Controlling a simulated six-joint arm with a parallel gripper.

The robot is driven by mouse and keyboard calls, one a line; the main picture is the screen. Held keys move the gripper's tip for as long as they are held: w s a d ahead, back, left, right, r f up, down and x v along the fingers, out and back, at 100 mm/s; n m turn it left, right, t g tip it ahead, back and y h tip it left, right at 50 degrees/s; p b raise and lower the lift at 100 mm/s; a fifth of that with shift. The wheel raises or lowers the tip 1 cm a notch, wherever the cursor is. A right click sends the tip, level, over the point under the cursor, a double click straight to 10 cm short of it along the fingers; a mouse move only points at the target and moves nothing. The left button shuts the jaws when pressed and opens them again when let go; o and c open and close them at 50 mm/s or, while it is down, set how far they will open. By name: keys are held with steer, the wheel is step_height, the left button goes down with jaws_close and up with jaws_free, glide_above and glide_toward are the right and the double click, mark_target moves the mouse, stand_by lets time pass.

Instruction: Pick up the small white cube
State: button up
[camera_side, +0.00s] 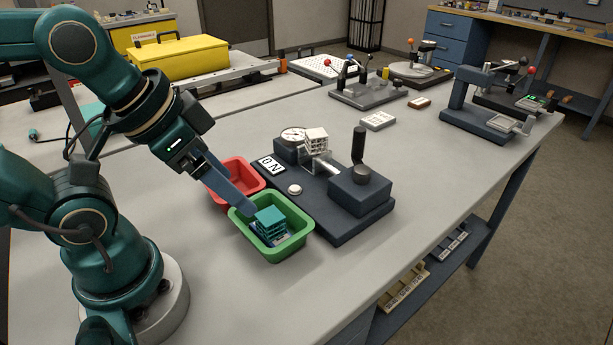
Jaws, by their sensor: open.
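The small white cube (316,140) is a lattice block. It sits upright on the dark test fixture (340,222), between a round dial and a dark block with a black handle. My gripper (247,207) is open, with its long blue-grey fingers reaching down over the bins, left of and nearer than the cube. The fingers overlap in this view, so the gap between them is hidden. The gripper is well apart from the white cube.
A green bin (291,245) holds teal lattice pieces (270,220) right beside my fingertips. A red bin (243,167) stands behind it. The fixture's upright black handle (358,146) stands right of the cube. Other bench devices (368,92) stand farther back. The front right of the table is clear.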

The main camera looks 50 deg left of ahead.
steer(key=w+r+m, duration=0.3)
steer(key=w+r, duration=0.3)
steer(key=w, duration=0.1)
steer(key=m+h, duration=0.1)
steer(key=h, duration=0.1)
glide_above(316, 133)
steer(key=s+d, duration=0.2)
step_height(316, 133, down, 5)
steer(key=shift+g, duration=0.8)
steer(key=a+f, duration=0.1)
steer(key=f, duration=0.1)
steer(key=a+f, duration=0.1)
steer(key=f, duration=0.1)
steer(key=shift+w+a, duration=0.2)
steer(key=shift+a, duration=0.15)
steer(key=shift+x, duration=2.4)
steer(key=shift+a, duration=0.1)
jaws_close()
